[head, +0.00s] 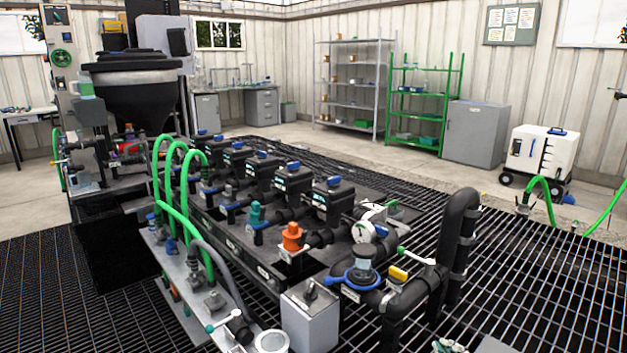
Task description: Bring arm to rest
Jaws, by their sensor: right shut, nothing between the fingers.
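My right gripper (449,346) shows only in part at the bottom edge of the head view, right of centre. It is shut and empty, over the dark grating and apart from the manifold. A pale part of my right arm is cut off beside it. My left gripper is out of view. The manifold (262,205) stands left of my right gripper, with a row of black valve units with blue tops, an orange fitting (292,237), a teal fitting (257,214) and a round gauge (363,231).
A thick black pipe (455,240) with a white-handled valve rises between the manifold and the open grating (520,270) on the right. Green hoses (160,180) loop at the left. A white wheeled cart (540,152), a grey cabinet (476,132) and shelving (425,105) stand behind.

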